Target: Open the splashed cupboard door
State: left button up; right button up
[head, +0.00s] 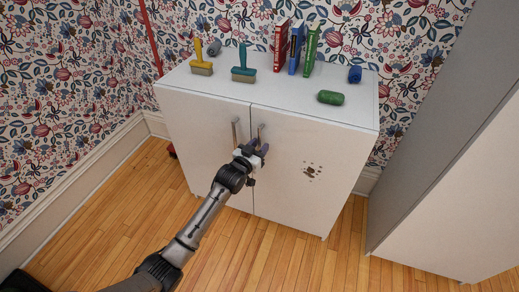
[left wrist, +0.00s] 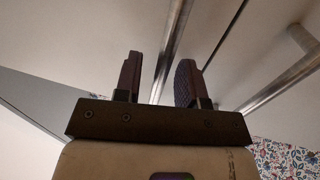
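The white cupboard (head: 228,190) has two doors, both closed. The right door (head: 290,205) bears brown splashes (head: 312,170). Its upright metal handle (head: 261,131) is near the middle seam, beside the left door's handle (head: 235,131). My left gripper (head: 258,150) is at the lower part of the splashed door's handle. In the left wrist view my left gripper (left wrist: 158,80) has its fingers apart, with a metal handle bar (left wrist: 174,35) running between them and no clear grip on it. The other handle (left wrist: 282,82) shows to the right there. My right gripper is not in view.
A tall grey-white unit (head: 450,180) stands at the right. Wooden floor (head: 285,262) in front is clear.

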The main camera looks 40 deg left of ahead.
pick_arm(q)
jog(key=shift+w, duration=0.2)
jog(key=shift+c, duration=0.2)
grip_shut()
dwell(0.4)
